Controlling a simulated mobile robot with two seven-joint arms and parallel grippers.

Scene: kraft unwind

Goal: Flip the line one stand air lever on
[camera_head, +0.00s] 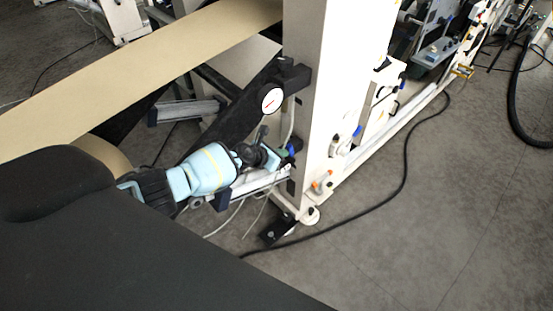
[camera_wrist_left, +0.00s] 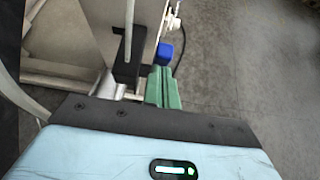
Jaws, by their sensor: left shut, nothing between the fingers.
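A small blue lever (camera_head: 291,150) shows low on the near side of the white machine stand (camera_head: 332,75), beside my left gripper (camera_head: 283,158). In the left wrist view the blue lever (camera_wrist_left: 165,53) is just beyond the tips of my green fingers (camera_wrist_left: 163,84). The fingers are shut against each other with nothing between them. I cannot tell whether they touch the lever. The lever's pivot and body are hidden, so its on or off position is unclear. My right gripper is not in view.
A round white gauge (camera_head: 272,100) sits above my left gripper. A brown paper web (camera_head: 150,70) crosses the upper left. Another blue handle (camera_head: 357,131) is farther along the machine. A black cable (camera_head: 405,160) lies on the grey floor, which is open at the right.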

